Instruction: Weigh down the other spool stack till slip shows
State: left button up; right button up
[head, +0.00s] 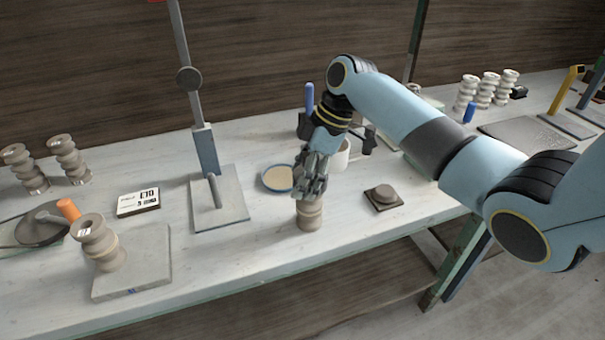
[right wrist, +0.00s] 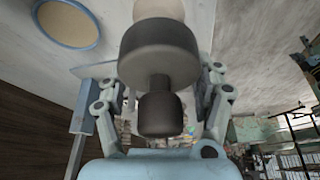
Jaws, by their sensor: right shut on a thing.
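My right gripper (head: 314,188) is shut on the knob of a dark grey weight (right wrist: 158,52). The fingers (right wrist: 160,108) close around the knob from both sides in the right wrist view. The weight's wide disc is right at the top of a short beige spool stack (head: 310,217), which stands upright on the table. Whether disc and stack touch, I cannot tell; the fingers hide that spot in the head view. Another spool stack (head: 97,241) stands slightly tilted on a grey slab (head: 152,272) at the front left. My left gripper is out of view.
A blue-rimmed dish (head: 277,179) and a white cup (head: 341,157) stand close behind. A small dark plate (head: 383,206) with a brown disc lies to the right. A post on a grey base (head: 235,211) and a display (head: 138,203) stand left. The front edge is near.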

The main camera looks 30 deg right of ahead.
dwell(0.3)
jog(key=o, duration=1.8)
jog(key=shift+s+f, duration=0.1)
jog(key=shift+f, duration=0.05)
jog(key=v, duration=1.2)
